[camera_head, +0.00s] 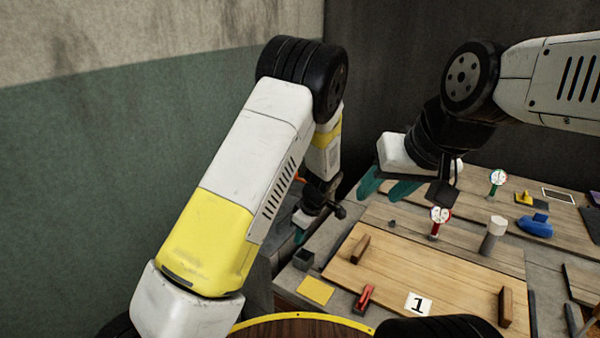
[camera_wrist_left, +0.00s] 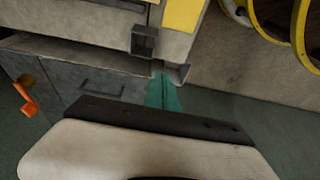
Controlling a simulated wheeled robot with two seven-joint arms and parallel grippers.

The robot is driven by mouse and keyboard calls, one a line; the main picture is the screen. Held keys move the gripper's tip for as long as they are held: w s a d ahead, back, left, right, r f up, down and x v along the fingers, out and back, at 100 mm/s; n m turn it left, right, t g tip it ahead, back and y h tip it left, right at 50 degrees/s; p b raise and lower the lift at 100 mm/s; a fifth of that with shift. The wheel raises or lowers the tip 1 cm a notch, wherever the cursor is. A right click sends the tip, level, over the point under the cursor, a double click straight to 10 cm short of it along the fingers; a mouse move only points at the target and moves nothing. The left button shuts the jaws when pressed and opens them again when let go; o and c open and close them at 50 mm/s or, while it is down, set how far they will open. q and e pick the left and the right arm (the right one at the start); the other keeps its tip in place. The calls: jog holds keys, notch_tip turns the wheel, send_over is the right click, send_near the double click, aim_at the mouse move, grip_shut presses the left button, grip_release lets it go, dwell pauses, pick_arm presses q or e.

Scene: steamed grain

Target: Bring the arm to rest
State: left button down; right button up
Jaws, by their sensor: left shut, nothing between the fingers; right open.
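My left gripper (camera_head: 300,236) hangs beside the left edge of the workbench (camera_head: 323,240), with its teal fingers pointing down. In the left wrist view its fingers (camera_wrist_left: 163,92) are together and empty, in front of the bench's grey side. My left arm comes up from the bottom left and bends down at a black joint. My right gripper (camera_head: 387,186) is open and empty, above the far left part of the bench, with its two teal fingers apart.
The bench holds a wooden board (camera_head: 400,277) with brown handles, a "1" card (camera_head: 418,304), a red clamp-like piece (camera_head: 365,298), a yellow pad (camera_head: 315,290) and a small dark box (camera_head: 303,259). A wall (camera_head: 100,180) is left.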

pick_arm(q)
jog(key=s+a+r+m+t+h, duration=0.1)
jog(key=s+a+r+m+h, duration=0.25)
jog(key=r, duration=0.85)
jog(key=s+a+r+m+h, duration=0.15)
jog(key=s+a+r, duration=0.4)
jog(key=r, duration=0.65)
jog(key=s+a+r+m+t, duration=0.1)
jog(key=s+a+r+m, duration=0.2)
jog(key=s, duration=0.4)
jog(key=s+a+r+m+t, duration=0.2)
jog(key=s+a+r+m, duration=0.1)
jog(key=s+r, duration=0.3)
jog(key=s+m, duration=0.1)
jog(key=s, duration=0.1)
jog(key=shift+s, duration=0.3)
jog(key=shift+r, duration=0.1)
